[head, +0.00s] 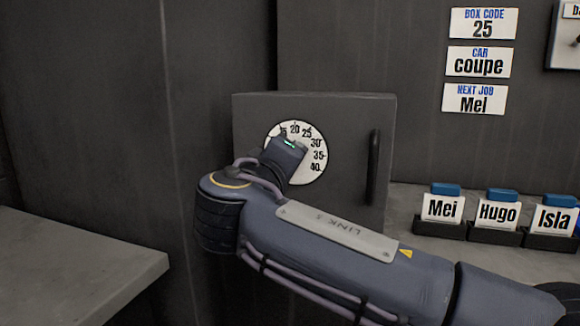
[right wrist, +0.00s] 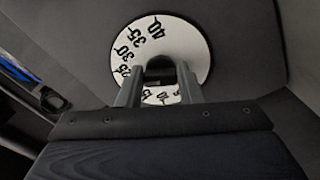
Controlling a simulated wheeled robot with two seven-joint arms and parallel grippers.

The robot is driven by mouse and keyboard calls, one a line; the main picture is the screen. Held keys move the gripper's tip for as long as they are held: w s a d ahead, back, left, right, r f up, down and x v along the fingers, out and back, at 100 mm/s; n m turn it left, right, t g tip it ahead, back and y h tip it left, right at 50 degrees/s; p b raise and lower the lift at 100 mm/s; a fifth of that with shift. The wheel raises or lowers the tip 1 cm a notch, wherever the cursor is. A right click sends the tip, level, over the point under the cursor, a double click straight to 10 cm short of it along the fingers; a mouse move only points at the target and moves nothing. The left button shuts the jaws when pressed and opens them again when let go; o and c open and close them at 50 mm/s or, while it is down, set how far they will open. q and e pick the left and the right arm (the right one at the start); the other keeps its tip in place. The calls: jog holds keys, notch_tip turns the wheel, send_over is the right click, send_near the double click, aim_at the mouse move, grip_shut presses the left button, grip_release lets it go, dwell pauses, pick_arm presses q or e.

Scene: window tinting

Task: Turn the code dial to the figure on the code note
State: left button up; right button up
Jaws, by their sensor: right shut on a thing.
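The code note (head: 483,23) on the back wall reads "BOX CODE 25". The code dial (head: 310,172) is a white disc on the front of a grey box, with 20 near its top and 25, 30, 35 and 40 running down its right side. It also shows in the right wrist view (right wrist: 190,45). My right gripper (right wrist: 160,82) is shut on the dark knob (right wrist: 160,68) at the dial's centre, one finger on each side. The gripper and arm hide the dial's left and lower left. I cannot tell which figure the knob points to. My left gripper is not in view.
The grey box (head: 345,112) has a dark vertical handle (head: 373,167) right of the dial. Notes reading "coupe" (head: 480,62) and "Mei" (head: 475,98) hang below the code note. Name cards (head: 497,212) in holders stand at the right. A bare grey counter (head: 70,265) lies at the left.

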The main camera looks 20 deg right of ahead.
dwell(0.4)
jog(key=o, duration=1)
jog(key=p+v, duration=0.1)
jog(key=v, duration=0.6)
jog(key=shift+s+a, duration=0.2)
jog(key=shift+s, duration=0.15)
